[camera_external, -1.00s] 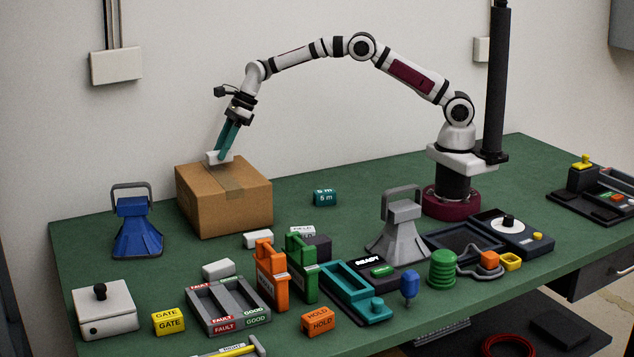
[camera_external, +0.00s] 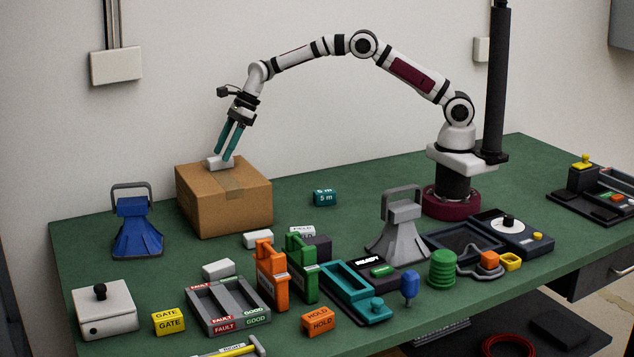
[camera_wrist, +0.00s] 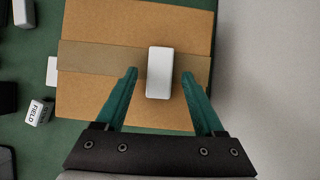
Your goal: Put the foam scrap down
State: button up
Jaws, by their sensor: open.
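The foam scrap (camera_external: 219,163) is a small white block. It lies on top of the closed cardboard box (camera_external: 228,207) at the left back of the bench. In the wrist view the foam scrap (camera_wrist: 159,72) lies on the box top (camera_wrist: 95,100), partly over the tape strip. My gripper (camera_external: 226,158) is just above the box, with its teal fingers spread. In the wrist view the fingers of my gripper (camera_wrist: 159,73) stand on either side of the foam scrap, with a gap on both sides.
Two similar white blocks (camera_external: 258,239) (camera_external: 218,270) lie on the green bench (camera_external: 335,240) in front of the box. A blue stand (camera_external: 137,228) is left of the box. Orange (camera_external: 271,278) and green (camera_external: 301,270) holders stand in front. The wall is close behind.

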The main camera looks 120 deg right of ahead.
jog(key=v, duration=1.1)
jog(key=s+a+r+n+g+y, duration=0.15)
jog(key=s+a+n, duration=0.3)
jog(key=a, duration=0.45)
jog(key=s+a+r+n, duration=0.25)
jog(key=a+n, duration=0.35)
jog(key=a, duration=0.3)
jog(key=s+a+f+n+g, duration=0.2)
jog(key=s+a+n+g, duration=0.1)
jog(key=s+a+n, duration=1.15)
jog(key=s+f+n+g, duration=0.1)
jog(key=s+f+n, duration=0.1)
jog(key=s, duration=0.5)
jog(key=s+a+f+n, duration=0.1)
jog(key=s+f+n, duration=0.1)
jog(key=s, duration=0.5)
jog(key=shift+s+a+f+n+g, duration=0.15)
jog(key=shift+n+g, duration=0.2)
jog(key=shift+n, duration=0.45)
jog(key=shift+o, duration=0.6)
jog(key=n+t+h, duration=0.2)
jog(key=n+t, duration=0.3)
send_over(262, 233)
jog(key=s, duration=0.7)
notch_tip(262, 233, down, 6)
jog(key=x, duration=1.6)
jog(key=shift+s+a, duration=0.1)
jog(key=shift+a, duration=0.15)
grip_shut()
